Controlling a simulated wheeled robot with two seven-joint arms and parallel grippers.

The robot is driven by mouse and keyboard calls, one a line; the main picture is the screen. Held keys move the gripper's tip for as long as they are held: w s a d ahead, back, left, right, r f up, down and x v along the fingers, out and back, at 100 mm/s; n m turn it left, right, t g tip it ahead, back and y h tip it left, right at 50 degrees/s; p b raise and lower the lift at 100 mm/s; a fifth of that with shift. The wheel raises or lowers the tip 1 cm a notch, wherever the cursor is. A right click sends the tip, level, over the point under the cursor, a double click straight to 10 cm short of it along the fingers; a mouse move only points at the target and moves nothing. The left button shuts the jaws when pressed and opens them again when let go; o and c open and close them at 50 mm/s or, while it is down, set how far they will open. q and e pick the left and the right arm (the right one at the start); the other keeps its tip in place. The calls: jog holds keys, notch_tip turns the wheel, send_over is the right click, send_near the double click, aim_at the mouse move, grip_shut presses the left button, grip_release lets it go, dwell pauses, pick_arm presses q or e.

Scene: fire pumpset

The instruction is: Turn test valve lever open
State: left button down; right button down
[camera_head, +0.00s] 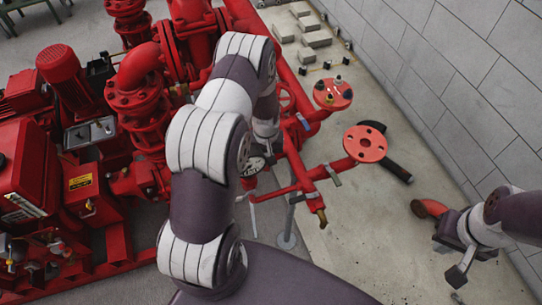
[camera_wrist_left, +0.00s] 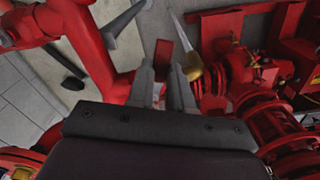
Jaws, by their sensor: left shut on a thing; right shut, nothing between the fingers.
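My left gripper (camera_wrist_left: 163,72) shows from behind in the left wrist view, its fingers close together around a flat red piece (camera_wrist_left: 163,52), which looks like the test valve lever. The fingers hide part of this piece. A brass valve body (camera_wrist_left: 191,66) with a grey lever stands just right of the fingers. In the head view my left arm reaches over the red pipework, and its gripper (camera_head: 268,150) is small and partly hidden by the arm, so the grip is unclear there. My right gripper (camera_head: 459,268) is shut and empty at the lower right, above the floor, away from the pipes.
Red pumps and pipes (camera_head: 140,90) fill the left. Round red flanges (camera_head: 366,143) and a pipe with a grey lever (camera_head: 334,177) stand right of my left gripper. A grey block wall (camera_head: 470,70) bounds the right. Bare concrete floor (camera_head: 350,235) lies between.

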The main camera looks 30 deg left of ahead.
pick_arm(q)
jog(key=shift+a, duration=0.1)
jog(key=c, duration=1)
grip_release()
notch_tip(320, 180, up, 13)
jog(key=shift+f+b, duration=0.1)
jog(key=shift+b, duration=0.95)
